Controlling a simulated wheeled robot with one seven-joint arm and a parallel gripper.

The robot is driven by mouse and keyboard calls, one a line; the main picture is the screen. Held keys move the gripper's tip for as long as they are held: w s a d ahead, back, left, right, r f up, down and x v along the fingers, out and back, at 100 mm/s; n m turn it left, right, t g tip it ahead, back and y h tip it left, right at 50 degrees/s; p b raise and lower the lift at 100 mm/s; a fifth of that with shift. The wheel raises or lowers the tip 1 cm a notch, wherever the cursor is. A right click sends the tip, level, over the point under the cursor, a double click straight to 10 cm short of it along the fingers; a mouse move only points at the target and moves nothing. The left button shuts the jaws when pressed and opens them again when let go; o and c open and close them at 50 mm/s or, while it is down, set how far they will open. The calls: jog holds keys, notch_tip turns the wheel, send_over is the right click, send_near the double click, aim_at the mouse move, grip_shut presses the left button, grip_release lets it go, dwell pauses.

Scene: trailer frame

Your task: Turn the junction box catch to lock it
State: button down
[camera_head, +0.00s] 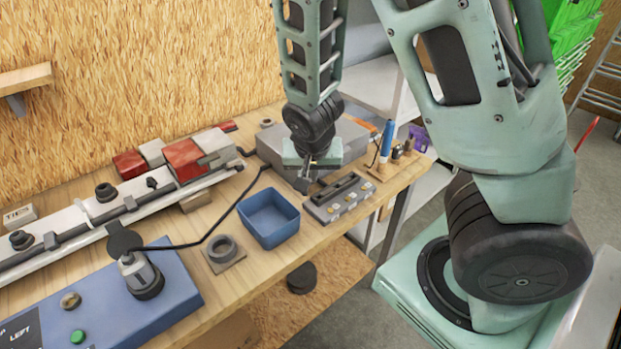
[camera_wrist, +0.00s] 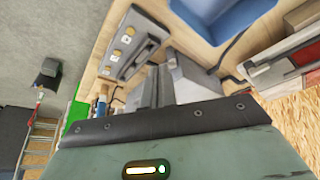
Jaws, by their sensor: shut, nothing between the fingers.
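The grey junction box (camera_head: 352,138) sits at the back of the wooden bench against the wall, partly hidden behind my wrist in the head view. My gripper (camera_head: 303,183) points down at its front side, between it and a low dark panel with a row of small labelled fittings. The gripper is shut and empty. In the wrist view my gripper (camera_wrist: 160,88) shows beyond the dark mounting edge, close to grey surfaces. I cannot make out the catch or its angle, nor tell whether the fingertips touch anything.
The low panel (camera_head: 340,198) stands right in front of my gripper; it also shows in the wrist view (camera_wrist: 130,46). A blue tray (camera_head: 268,218) is to the left. A blue-handled tool (camera_head: 387,138) stands upright at right. A black cable crosses the bench.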

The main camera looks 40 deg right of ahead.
jog(key=p+x, duration=0.1)
jog(key=x, duration=0.8)
jog(key=shift+s, duration=0.15)
jog(key=shift+w+d+r+p, duration=0.2)
jog(key=shift+w+d+p, duration=0.65)
jog(key=shift+w, duration=0.25)
jog(key=shift+w+d+f, duration=0.15)
jog(key=shift+w+d, duration=0.2)
jog(key=shift+w, duration=0.2)
jog(key=shift+w+d, duration=0.1)
jog(key=shift+n, duration=0.3)
